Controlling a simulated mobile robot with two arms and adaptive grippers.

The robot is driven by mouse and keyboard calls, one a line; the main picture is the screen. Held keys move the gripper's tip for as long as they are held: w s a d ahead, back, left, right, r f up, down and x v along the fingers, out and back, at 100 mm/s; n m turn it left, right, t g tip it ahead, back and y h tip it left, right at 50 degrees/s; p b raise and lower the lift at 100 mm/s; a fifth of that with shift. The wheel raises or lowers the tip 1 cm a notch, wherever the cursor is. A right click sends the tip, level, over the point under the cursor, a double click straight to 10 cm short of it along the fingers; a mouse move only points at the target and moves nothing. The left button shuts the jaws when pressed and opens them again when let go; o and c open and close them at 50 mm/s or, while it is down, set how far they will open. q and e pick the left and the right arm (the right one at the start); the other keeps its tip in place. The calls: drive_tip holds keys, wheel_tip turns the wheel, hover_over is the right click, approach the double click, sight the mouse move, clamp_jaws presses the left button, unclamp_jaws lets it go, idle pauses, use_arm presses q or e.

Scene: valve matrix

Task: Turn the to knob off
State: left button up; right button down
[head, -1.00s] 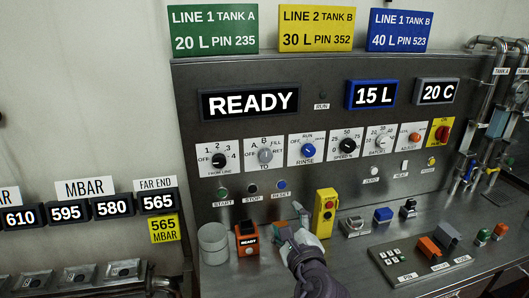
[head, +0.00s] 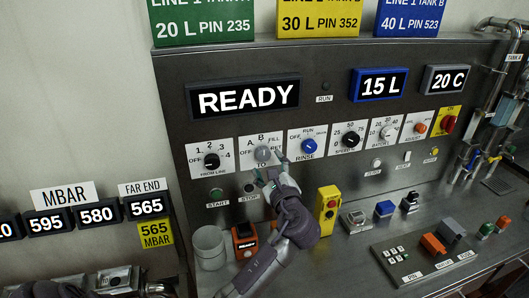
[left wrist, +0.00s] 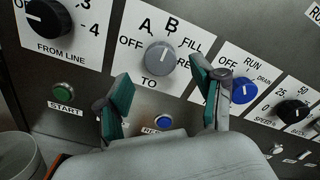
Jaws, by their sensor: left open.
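The grey TO knob (head: 262,154) sits on a white plate marked OFF, A, B, FILL and RET on the upright steel panel. It also shows in the left wrist view (left wrist: 160,62), where its white mark points up, roughly toward B. My left gripper (head: 268,178) is just below and in front of the knob. In the left wrist view its two green-padded fingers (left wrist: 160,95) are spread apart, with the knob above and between their tips. The gripper is open and holds nothing. In the head view it hides part of the plate's lower right. My right gripper is not in view.
The FROM LINE knob (head: 211,160) is left of the TO knob, and the blue RINSE knob (head: 308,146) is to its right. A yellow box with a red button (head: 328,207) stands on the bench.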

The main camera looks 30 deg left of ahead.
sight(265, 156)
use_arm(q)
drive_tip(key=x, duration=0.3)
drive_tip(key=shift+w+a+r+p, duration=0.15)
drive_tip(key=shift+w+p, duration=0.1)
drive_tip(key=shift+p, duration=0.1)
drive_tip(key=shift+w+a, duration=0.2)
drive_tip(key=shift+a, duration=0.05)
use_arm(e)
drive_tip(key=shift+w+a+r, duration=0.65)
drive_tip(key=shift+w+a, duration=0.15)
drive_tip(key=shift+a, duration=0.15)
use_arm(q)
drive_tip(key=shift+c, duration=0.4)
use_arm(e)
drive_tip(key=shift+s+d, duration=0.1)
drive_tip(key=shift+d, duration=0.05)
use_arm(q)
drive_tip(key=c, duration=1.1)
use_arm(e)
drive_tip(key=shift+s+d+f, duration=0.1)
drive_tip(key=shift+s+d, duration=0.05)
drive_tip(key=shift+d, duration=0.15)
